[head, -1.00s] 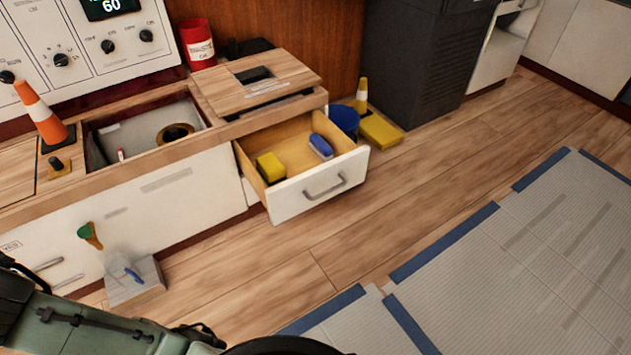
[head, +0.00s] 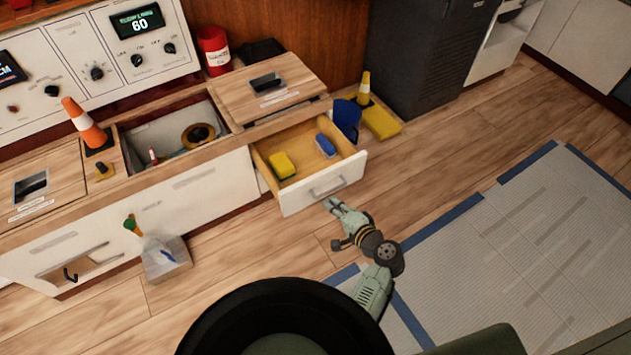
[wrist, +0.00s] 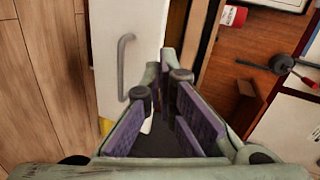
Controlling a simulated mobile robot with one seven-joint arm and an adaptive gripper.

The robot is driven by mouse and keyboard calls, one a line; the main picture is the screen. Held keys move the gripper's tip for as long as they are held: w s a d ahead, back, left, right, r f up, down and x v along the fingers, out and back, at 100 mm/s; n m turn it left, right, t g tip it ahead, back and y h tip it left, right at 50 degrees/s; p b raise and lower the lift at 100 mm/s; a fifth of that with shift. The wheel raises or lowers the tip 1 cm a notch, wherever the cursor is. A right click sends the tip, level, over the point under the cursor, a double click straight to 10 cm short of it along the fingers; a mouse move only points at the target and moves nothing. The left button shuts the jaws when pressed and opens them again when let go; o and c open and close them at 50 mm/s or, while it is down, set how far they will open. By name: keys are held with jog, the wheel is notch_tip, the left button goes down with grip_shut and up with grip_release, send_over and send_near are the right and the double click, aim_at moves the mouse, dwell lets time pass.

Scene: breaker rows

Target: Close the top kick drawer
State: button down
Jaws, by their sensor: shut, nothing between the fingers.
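The kick drawer (head: 350,178) is pulled open from the low cabinet in the head view. It has a white front, wooden sides and a grey bar handle (head: 327,187). A yellow sponge (head: 282,165) and a blue brush (head: 325,146) lie inside. My gripper (head: 329,203) is shut and empty, just in front of the drawer front, close below the handle. In the wrist view, my shut gripper (wrist: 162,70) points along the white drawer front (wrist: 145,25), with the handle (wrist: 123,68) to its left. I cannot tell whether the fingers touch the drawer.
An open bin (head: 165,135) is set in the cabinet top, left of the drawer. Floor before the drawer is clear.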

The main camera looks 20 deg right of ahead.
aim_at(311, 183)
jog(key=s+d+f+m, duration=0.1)
jog(key=s+f+m, duration=0.1)
jog(key=s, duration=0.1)
jog(key=x, duration=0.4)
jog(key=r+p+x, duration=0.1)
jog(key=x, duration=0.3)
jog(key=p+x, duration=0.1)
jog(key=x, duration=0.4)
jog(key=shift+w+d+r, duration=0.2)
jog(key=shift+w+r, duration=0.05)
jog(key=shift+w, duration=0.2)
jog(key=w+a+b, duration=0.1)
jog(key=w+b, duration=0.2)
jog(key=w, duration=0.3)
jog(key=w+a+b, duration=0.2)
jog(key=w+b, duration=0.1)
jog(key=w, duration=0.3)
jog(key=w+a+b, duration=0.2)
jog(key=w+b, duration=0.1)
jog(key=w, duration=0.3)
jog(key=shift+w+a+f, duration=0.1)
jog(key=shift+w+a, duration=0.15)
jog(key=shift+w, duration=0.15)
jog(key=shift+w+a, duration=0.15)
jog(key=shift+w, duration=0.45)
jog(key=shift+s, duration=0.1)
